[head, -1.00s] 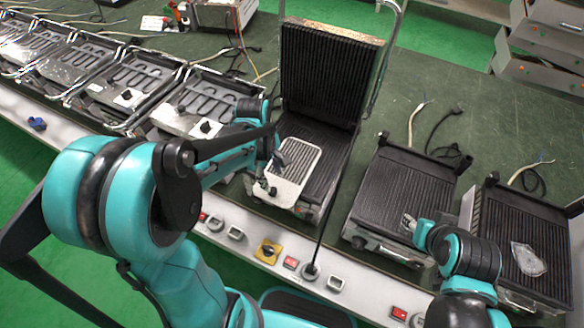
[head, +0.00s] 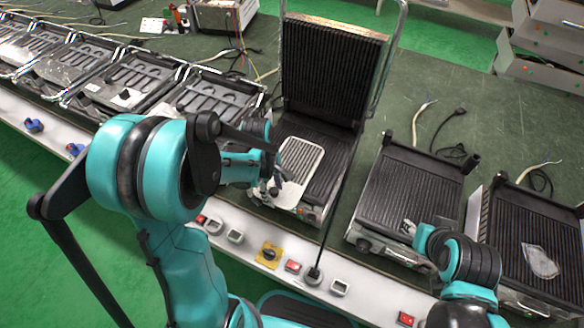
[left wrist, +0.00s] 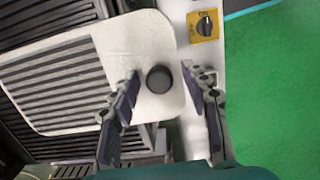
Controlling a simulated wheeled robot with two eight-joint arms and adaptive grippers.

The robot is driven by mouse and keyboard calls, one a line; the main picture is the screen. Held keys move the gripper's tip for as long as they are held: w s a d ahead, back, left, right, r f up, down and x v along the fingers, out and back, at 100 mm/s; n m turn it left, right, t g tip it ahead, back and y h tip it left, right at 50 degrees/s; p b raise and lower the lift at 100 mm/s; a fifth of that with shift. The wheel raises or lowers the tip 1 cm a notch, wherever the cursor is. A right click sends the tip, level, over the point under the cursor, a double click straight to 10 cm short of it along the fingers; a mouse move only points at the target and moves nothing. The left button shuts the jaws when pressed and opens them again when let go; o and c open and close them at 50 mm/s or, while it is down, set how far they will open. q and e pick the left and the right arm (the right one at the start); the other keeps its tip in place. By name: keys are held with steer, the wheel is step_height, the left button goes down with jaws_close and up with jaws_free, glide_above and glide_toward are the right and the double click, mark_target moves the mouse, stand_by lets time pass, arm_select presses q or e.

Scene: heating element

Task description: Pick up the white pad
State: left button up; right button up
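The white pad (head: 303,157) has a dark ribbed panel and a plain white front end. It lies on the lower plate of the open contact grill (head: 330,160). In the left wrist view, the pad (left wrist: 145,42) fills the left half, with a round black knob (left wrist: 159,79) showing at its plain end. My left gripper (head: 273,186) is at the pad's front end. In the left wrist view, its fingers (left wrist: 165,95) are spread on either side of the knob, one over the pad, one beyond its edge. My right gripper (head: 408,228) is small, at the front of another grill; its opening is unclear.
The grill's ribbed lid (head: 330,75) stands raised behind the pad. Another ribbed grill (head: 410,190) and a further one (head: 525,235) stand to the right. Several open heating units (head: 215,100) line the left. A white front panel (head: 230,237) carries switches and a yellow-plated knob (head: 268,254).

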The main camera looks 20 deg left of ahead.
arm_select(q)
jaws_close()
steer(key=shift+r, duration=0.1)
